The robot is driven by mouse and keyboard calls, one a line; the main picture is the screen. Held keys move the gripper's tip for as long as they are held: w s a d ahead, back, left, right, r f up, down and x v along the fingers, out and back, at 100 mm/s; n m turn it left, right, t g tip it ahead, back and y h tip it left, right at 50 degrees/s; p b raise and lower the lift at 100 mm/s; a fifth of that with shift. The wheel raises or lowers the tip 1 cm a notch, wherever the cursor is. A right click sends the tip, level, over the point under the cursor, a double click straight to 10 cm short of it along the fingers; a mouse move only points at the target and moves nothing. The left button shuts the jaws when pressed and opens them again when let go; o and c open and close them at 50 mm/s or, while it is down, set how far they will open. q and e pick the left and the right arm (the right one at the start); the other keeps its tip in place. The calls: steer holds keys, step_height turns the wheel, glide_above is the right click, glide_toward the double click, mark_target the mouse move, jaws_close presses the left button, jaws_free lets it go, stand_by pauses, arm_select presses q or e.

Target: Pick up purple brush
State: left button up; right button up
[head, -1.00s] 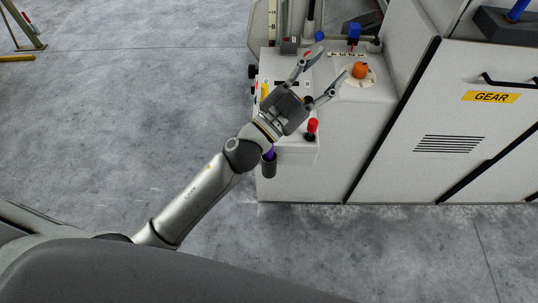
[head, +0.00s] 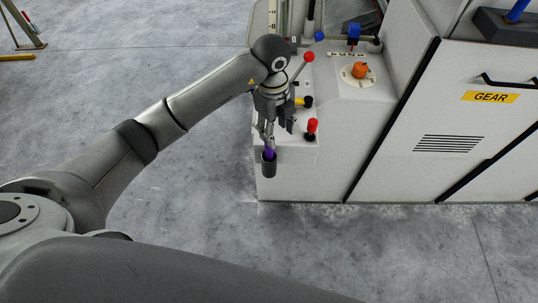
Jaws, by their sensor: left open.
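The purple brush (head: 269,153) stands upright in a dark grey cup-like holder (head: 269,169) on the front of the machine's control panel. Only a short purple part shows above the holder; the rest is hidden inside it. My left gripper (head: 268,138) points down right above the brush, its fingers open and at or very near the top of the purple part. I cannot tell whether the fingers touch it. My right gripper is not in view.
The control panel (head: 291,152) carries a red-knobbed lever (head: 308,57), a red-topped lever (head: 312,126) and an orange knob (head: 361,70) close to the gripper. A white cabinet marked GEAR (head: 462,125) stands to the right. The grey floor (head: 180,190) in front is clear.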

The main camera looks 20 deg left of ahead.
mark_target(269, 149)
arm_select(q)
steer(key=shift+w+a+f+y, duration=0.1)
steer(key=shift+a+f+y, duration=0.1)
steer(key=shift+a, duration=0.25)
steer(key=shift+a+f+y, duration=0.2)
steer(key=shift+a, duration=0.25)
step_height(269, 149, down, 4)
steer(key=shift+r+p, duration=0.15)
steer(key=shift+p, duration=0.5)
step_height(269, 149, down, 5)
steer(key=shift+a+f+p, duration=0.15)
steer(key=shift+f+p, duration=0.05)
steer(key=shift+p, duration=1)
steer(key=shift+f, duration=0.3)
jaws_close()
